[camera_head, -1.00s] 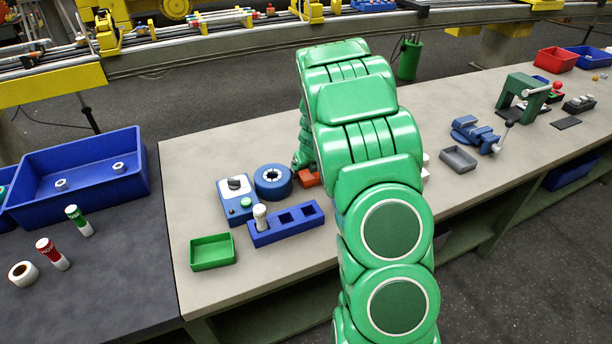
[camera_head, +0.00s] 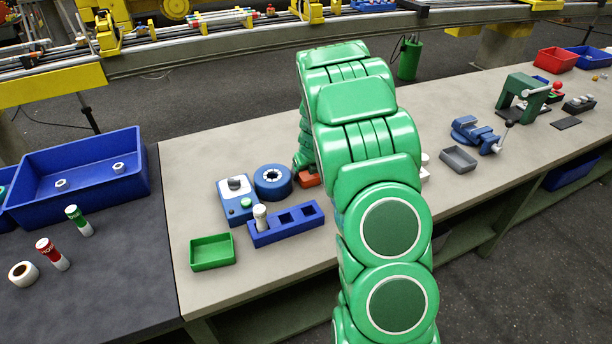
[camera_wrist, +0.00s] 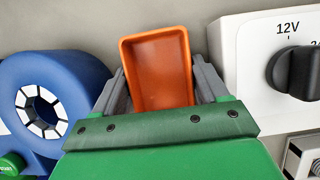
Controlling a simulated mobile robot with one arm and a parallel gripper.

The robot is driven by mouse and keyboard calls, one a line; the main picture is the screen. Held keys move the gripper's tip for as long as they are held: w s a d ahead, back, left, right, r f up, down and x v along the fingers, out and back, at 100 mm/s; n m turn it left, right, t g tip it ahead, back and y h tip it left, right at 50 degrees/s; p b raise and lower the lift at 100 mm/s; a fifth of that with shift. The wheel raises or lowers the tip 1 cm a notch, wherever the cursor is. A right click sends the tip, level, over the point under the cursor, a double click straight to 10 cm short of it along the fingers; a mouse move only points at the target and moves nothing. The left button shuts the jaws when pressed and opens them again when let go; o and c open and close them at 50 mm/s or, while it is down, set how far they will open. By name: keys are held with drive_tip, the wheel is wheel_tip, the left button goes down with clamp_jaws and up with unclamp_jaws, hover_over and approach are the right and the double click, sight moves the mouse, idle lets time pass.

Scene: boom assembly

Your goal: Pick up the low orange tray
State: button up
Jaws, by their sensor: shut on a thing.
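The low orange tray (camera_wrist: 158,72) shows in the wrist view between the two grey fingers of my gripper (camera_wrist: 160,84). The fingers are shut on its two sides. Its inside looks empty, and its near end is hidden behind my gripper's green body. In the head view only a small part of the orange tray (camera_head: 309,180) shows beside my green arm. My gripper is mostly hidden behind the arm there. I cannot tell whether the tray is touching the table.
A blue ring-shaped roll (camera_head: 273,183) stands close left of the tray. A white unit with a black knob (camera_wrist: 296,73) is close on the right in the wrist view. A blue block with square holes (camera_head: 286,225) and a green tray (camera_head: 212,252) lie nearer on the grey table (camera_head: 200,165).

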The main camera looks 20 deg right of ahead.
drive_tip(key=shift+r, duration=0.85)
drive_tip(key=v, duration=0.3)
drive_tip(key=s+a+v, duration=0.1)
drive_tip(key=v, duration=0.5)
drive_tip(key=shift+s+a+f, duration=0.2)
drive_tip(key=shift+f, duration=0.1)
drive_tip(key=s+a+r, duration=0.2)
drive_tip(key=s+r, duration=0.2)
drive_tip(key=s, duration=0.4)
drive_tip(key=shift+s+a, duration=0.15)
drive_tip(key=shift+s, duration=0.15)
